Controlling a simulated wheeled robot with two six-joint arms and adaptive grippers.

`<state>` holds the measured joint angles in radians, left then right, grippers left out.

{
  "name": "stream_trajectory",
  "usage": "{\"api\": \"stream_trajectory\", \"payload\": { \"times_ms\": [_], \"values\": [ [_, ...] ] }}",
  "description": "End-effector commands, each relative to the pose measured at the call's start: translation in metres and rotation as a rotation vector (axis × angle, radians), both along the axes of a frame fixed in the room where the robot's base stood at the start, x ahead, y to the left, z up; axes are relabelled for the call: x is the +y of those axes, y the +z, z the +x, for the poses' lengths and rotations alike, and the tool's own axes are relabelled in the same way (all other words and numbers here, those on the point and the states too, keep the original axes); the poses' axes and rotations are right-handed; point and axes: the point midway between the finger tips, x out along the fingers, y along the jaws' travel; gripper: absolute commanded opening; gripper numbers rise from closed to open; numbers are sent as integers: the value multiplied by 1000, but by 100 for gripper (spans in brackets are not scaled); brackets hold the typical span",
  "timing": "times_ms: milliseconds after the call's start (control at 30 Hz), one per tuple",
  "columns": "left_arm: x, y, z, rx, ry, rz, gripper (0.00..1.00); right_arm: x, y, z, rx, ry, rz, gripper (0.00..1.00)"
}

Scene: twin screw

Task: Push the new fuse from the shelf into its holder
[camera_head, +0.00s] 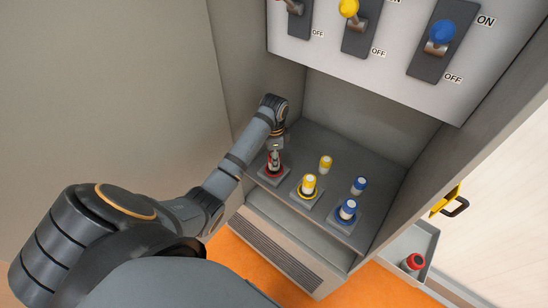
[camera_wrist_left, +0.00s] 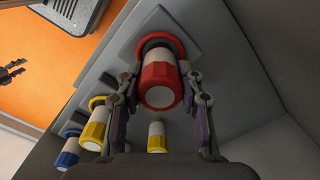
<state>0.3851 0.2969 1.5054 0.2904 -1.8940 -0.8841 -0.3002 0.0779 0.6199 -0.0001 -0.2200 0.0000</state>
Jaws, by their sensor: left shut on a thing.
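The new red fuse, a red and white cylinder, stands at the red holder on the shelf at the left, in the head view (camera_head: 274,170). My left gripper (camera_head: 275,151) reaches down over it and is shut on it. In the left wrist view my left gripper (camera_wrist_left: 160,98) has a finger on each side of the red fuse (camera_wrist_left: 160,85). The fuse's far end meets the red ring of the holder (camera_wrist_left: 163,42) on its grey plate. How deep it sits is hard to tell. My right gripper (camera_wrist_left: 14,73) shows small at the left edge, its prongs apart and apparently empty.
A yellow fuse (camera_head: 309,184) and a blue fuse (camera_head: 347,209) stand in holders to the right. A loose yellow fuse (camera_head: 326,163) and blue fuse (camera_head: 360,184) stand behind them. Another red fuse (camera_head: 415,261) lies in the open drawer (camera_head: 427,241). Cabinet walls and the switch panel (camera_head: 372,55) bound the shelf.

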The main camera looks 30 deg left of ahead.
Motion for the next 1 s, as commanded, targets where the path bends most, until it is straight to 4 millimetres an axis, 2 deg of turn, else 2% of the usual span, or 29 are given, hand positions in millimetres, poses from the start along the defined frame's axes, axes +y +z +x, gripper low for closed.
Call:
{"api": "stream_trajectory", "payload": {
  "times_ms": [467, 500, 667, 1000],
  "values": [
    [0, -10, 0, 0, 0, 0, 10, -3, -2, 0, 0, 1, -3, 47],
    [0, -10, 0, 0, 0, 0, 43, -3, -2, 0, 0, 1, -3, 47],
    [0, -9, 0, 0, 0, 0, 64, -3, -2, 0, 0, 1, -3, 47],
    [0, -10, 0, 1, 0, -1, 64, -3, -2, 0, 0, 1, -3, 47]
  ]
}}
